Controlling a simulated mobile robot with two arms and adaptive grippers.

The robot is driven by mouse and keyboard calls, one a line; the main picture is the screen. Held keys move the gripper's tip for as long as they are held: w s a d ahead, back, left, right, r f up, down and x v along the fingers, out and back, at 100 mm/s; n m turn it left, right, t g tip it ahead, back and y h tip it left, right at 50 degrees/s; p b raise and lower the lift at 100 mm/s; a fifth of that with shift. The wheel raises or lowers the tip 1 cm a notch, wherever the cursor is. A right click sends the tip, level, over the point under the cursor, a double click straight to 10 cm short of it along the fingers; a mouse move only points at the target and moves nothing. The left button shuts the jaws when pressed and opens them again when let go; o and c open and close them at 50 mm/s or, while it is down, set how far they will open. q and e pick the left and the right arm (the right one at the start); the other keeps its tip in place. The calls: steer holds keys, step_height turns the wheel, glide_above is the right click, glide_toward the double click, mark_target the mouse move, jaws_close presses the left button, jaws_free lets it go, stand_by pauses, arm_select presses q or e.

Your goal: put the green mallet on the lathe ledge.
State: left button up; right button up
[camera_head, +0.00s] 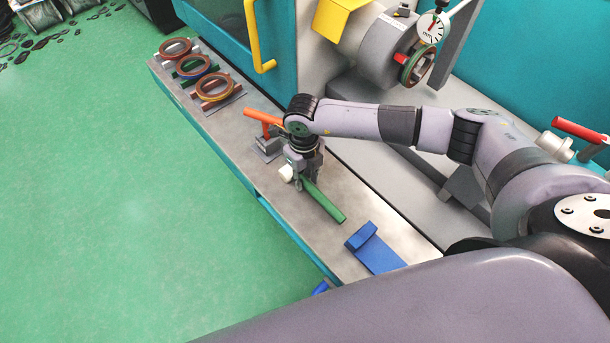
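The green mallet has a green handle (325,203) and a small white head (286,173). It is at the lathe ledge (230,140), a long grey strip along the front of the machine. My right gripper (303,182) points down at the mallet, at the end of the handle near the head. Its fingers hide part of the mallet there. I cannot tell whether they are closed on the handle, or whether the mallet touches the ledge. My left gripper is not in view.
Several brown rings (193,67) on holders stand at the ledge's far end. An orange-handled tool (263,118) on a grey block is just left of my gripper. A blue angled holder (374,248) is at the near end. The lathe chuck (385,50) and a dial gauge (430,27) are behind.

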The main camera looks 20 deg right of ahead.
steer(key=o, duration=0.3)
steer(key=shift+o, duration=0.2)
step_height(320, 180, up, 12)
steer(key=shift+w, duration=0.25)
stand_by(0.6)
